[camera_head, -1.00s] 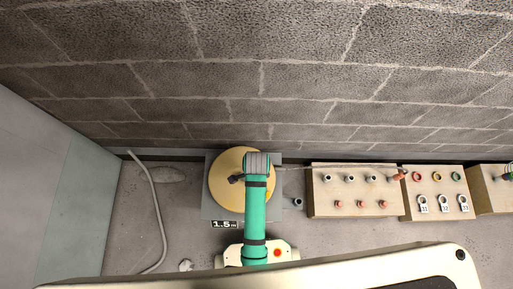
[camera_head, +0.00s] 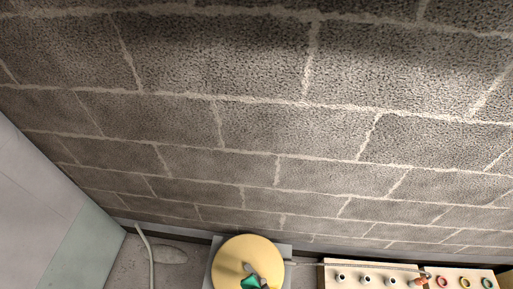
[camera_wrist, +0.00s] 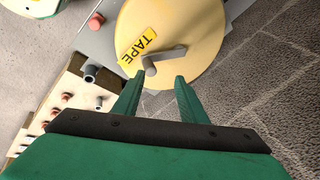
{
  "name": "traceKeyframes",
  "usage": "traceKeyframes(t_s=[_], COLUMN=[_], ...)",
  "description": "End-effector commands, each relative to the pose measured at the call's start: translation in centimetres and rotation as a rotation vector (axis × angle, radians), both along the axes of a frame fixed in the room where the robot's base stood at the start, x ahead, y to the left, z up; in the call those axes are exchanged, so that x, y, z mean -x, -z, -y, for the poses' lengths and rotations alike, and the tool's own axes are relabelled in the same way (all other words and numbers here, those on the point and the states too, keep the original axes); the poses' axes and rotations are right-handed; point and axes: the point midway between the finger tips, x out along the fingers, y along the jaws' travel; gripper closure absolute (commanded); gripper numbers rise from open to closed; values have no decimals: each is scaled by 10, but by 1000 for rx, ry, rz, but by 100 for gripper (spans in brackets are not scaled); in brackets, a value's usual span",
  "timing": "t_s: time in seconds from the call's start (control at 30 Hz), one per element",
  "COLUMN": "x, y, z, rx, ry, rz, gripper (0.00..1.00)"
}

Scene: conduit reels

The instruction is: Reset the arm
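My gripper (camera_wrist: 155,92) shows in the wrist view with its two green fingers apart and nothing between them. Beyond the fingertips is a yellow reel (camera_wrist: 190,30) with a "TAPE" label and a grey crank handle (camera_wrist: 160,60). I cannot tell how close the fingertips are to the handle. In the head view the reel (camera_head: 232,262) sits at the bottom edge on a grey base. A small green part of my arm shows over its lower edge, and the rest is out of frame.
A wooden board with fittings (camera_head: 384,267) stands right of the reel, with coloured rings farther right. A thin line runs from the reel towards it. A grey pipe (camera_head: 149,255) lies at left beside a pale panel (camera_head: 50,215). A block wall (camera_head: 260,130) rises behind.

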Motion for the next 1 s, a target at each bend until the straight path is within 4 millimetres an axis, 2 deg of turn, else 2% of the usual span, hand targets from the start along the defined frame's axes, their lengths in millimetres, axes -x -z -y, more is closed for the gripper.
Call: traceKeyframes(t_s=[0.03, 0.17, 0.37, 0.7, 0.8, 0.9, 1.0], x=[10, 23, 45, 84, 92, 96, 98], y=[-5, -29, -83, -209, -238, -257, -265], z=[-3, -6, -7, -6, -6, -5, -5], rx=[24, 110, 279, 635, 717, 770, 794], ry=[-51, -187, -377, -624, -662, -683, -691], rz=[45, 188, 400, 720, 779, 816, 833], gripper=[62, 62, 62, 62, 62, 62, 62])
